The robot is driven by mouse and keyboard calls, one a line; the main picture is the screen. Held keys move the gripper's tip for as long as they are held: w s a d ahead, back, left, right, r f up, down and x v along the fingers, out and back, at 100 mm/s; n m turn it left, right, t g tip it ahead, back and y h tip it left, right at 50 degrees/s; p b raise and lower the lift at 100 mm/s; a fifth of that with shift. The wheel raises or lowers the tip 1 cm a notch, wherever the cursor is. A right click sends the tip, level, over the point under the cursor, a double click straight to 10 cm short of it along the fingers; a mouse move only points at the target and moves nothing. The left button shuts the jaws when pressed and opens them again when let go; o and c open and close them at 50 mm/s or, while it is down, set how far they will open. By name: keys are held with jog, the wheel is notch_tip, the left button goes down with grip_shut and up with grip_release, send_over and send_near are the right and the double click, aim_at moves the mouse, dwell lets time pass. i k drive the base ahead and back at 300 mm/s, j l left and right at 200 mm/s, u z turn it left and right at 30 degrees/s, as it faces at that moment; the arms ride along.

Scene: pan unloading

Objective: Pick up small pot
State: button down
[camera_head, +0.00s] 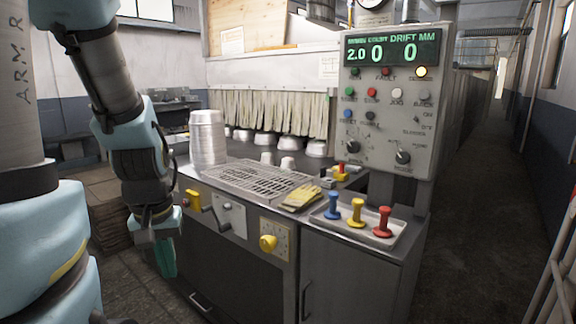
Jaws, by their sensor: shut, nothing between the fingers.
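Two small whitish metal pots stand on the metal counter (240,150) behind the grate. The left small pot (267,158) is slightly farther back than the right small pot (287,163). A tall silver pot or stack of pots (207,138) stands on the counter's left end. I cannot tell which one the task means. My gripper (166,272) hangs pointing down at the left, in front of the cabinet's left side and below counter height. Its teal fingers are together and empty, well apart from every pot.
Several pans line the back under a strip curtain (265,112). Yellow gloves (301,197) lie beside the grate (245,178). A tray (398,236) holds blue, yellow and red handled tools. A control panel (388,120) rises at the right. Knobs and levers stick out in front.

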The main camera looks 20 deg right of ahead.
aim_at(288, 163)
jog(key=i+l, duration=0.2)
jog(key=i, duration=0.25)
jog(key=i+l+u, duration=0.15)
jog(key=i, duration=0.3)
jog(key=i+l, duration=0.25)
jog(key=i, duration=0.15)
